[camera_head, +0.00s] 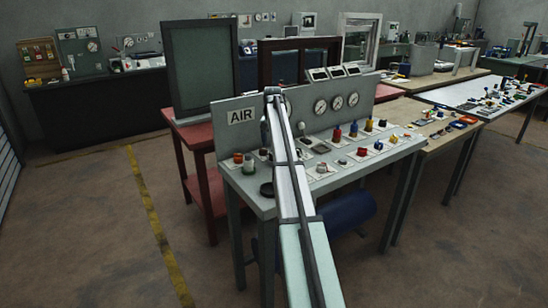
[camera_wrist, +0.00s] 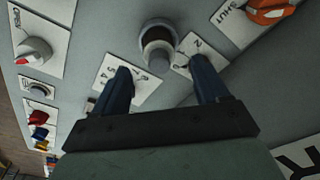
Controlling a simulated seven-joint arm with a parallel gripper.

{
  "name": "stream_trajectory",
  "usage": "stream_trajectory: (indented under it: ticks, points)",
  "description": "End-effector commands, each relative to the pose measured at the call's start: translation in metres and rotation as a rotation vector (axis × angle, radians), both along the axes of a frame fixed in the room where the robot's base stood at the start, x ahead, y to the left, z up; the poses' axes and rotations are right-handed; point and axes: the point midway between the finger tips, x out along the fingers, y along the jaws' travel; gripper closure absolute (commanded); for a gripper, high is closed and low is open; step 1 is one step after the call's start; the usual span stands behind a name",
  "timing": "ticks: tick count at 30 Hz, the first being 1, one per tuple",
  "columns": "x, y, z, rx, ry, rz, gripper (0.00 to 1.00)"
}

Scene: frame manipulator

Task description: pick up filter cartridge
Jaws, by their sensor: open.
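In the head view a pale greenish cylinder (camera_head: 249,164) at the bench's left end may be the same thing. My gripper (camera_wrist: 161,65) is open above the bench. Its two dark blue fingers point toward the cylinder, which shows between and just beyond the fingertips, with no visible contact. In the head view my arm hides the gripper.
An orange knob (camera_wrist: 270,10) on a SHUT card is close by at the upper right. The bench's back panel (camera_head: 300,112) carries gauges and an AIR sign. Several knobs and fittings crowd the bench top.

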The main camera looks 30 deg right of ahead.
Motion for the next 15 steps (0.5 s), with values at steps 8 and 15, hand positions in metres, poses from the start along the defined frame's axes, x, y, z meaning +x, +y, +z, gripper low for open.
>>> stream_trajectory:
  ticks: [8,15]
  points:
    - [0.000,-0.001,-0.026,0.001,0.002,0.000,0.26]
    - [0.002,-0.003,-0.051,-0.001,-0.001,0.001,0.26]
